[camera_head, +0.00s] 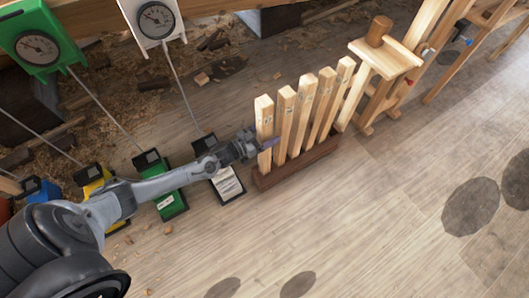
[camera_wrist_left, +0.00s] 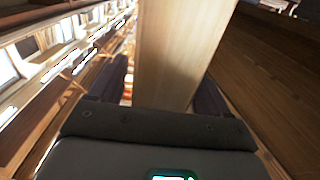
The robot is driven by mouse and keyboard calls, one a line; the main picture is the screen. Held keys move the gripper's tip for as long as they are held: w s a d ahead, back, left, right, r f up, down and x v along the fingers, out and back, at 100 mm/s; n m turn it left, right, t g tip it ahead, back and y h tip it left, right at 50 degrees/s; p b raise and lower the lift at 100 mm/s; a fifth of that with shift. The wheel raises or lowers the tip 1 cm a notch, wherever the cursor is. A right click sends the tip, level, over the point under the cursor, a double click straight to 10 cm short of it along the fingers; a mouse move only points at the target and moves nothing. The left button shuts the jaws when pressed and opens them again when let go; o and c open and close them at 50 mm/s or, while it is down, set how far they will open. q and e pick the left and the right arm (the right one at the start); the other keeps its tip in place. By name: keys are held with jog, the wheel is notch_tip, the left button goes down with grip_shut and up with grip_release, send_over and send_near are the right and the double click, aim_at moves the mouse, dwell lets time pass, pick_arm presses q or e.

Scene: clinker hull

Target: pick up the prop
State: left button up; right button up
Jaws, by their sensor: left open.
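Several upright pale wooden props stand in a row in a dark wooden rack (camera_head: 300,165) in the head view. My left gripper (camera_head: 268,143) is at the leftmost prop (camera_head: 264,115), at about its middle height. In the left wrist view a pale, flat-faced wooden prop (camera_wrist_left: 178,45) rises between the two dark fingers of my left gripper (camera_wrist_left: 160,93). The fingers are open on either side of it; whether either one touches it I cannot tell. The prop's lower part is hidden behind the gripper body in the wrist view. My right gripper is not in view.
A wooden stand with a mallet-like top (camera_head: 385,58) is just right of the rack. Floor in front is clear.

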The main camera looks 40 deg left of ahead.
pick_arm(q)
jog(key=shift+w+d, duration=0.1)
jog(key=shift+w, duration=0.25)
jog(key=shift+s, duration=0.15)
jog(key=shift+c, duration=1.2)
grip_shut()
jog(key=shift+r, duration=0.1)
